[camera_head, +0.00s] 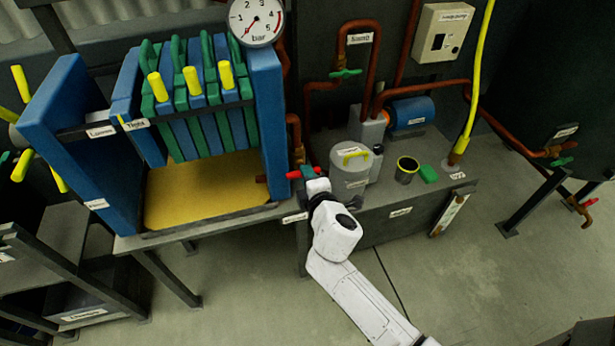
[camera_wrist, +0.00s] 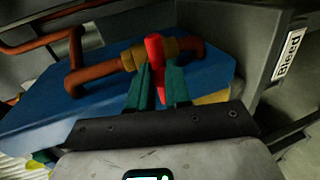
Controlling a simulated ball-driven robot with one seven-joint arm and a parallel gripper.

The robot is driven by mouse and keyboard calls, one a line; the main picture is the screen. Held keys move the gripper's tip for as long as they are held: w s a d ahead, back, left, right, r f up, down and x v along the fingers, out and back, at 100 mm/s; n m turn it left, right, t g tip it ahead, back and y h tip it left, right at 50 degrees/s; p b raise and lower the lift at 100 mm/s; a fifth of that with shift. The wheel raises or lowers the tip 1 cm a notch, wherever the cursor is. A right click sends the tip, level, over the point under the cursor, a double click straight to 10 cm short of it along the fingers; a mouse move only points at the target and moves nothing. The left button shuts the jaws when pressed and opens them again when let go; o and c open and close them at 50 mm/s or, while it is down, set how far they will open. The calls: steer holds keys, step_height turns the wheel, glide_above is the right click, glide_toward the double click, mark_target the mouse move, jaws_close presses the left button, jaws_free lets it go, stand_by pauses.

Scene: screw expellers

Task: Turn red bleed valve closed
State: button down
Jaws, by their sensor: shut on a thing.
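The red bleed valve handle (camera_wrist: 155,50) sits on a brass fitting (camera_wrist: 168,46) in a copper pipe (camera_wrist: 95,72), in front of a blue plate. In the wrist view the handle appears to lie across the pipe's line. My gripper (camera_wrist: 159,85) has its two teal fingers on either side of the handle, shut on it. In the head view the red handle (camera_head: 293,174) shows at the lower right of the filter press, partly hidden by my gripper (camera_head: 305,172).
A blue press frame (camera_head: 270,120) and a yellow tray (camera_head: 205,190) are left of my gripper. A grey pot (camera_head: 350,180) with a yellow handle stands close on the right, with a dark cup (camera_head: 407,170) beyond. A "bleed" label (camera_wrist: 289,54) is at the right.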

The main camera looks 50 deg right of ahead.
steer(key=shift+f, duration=0.1)
steer(key=c, duration=1.1)
jaws_free()
steer(key=shift+s, duration=0.1)
steer(key=v, duration=1)
steer(key=shift+s+a+b, duration=0.2)
steer(key=shift+s+b, duration=0.1)
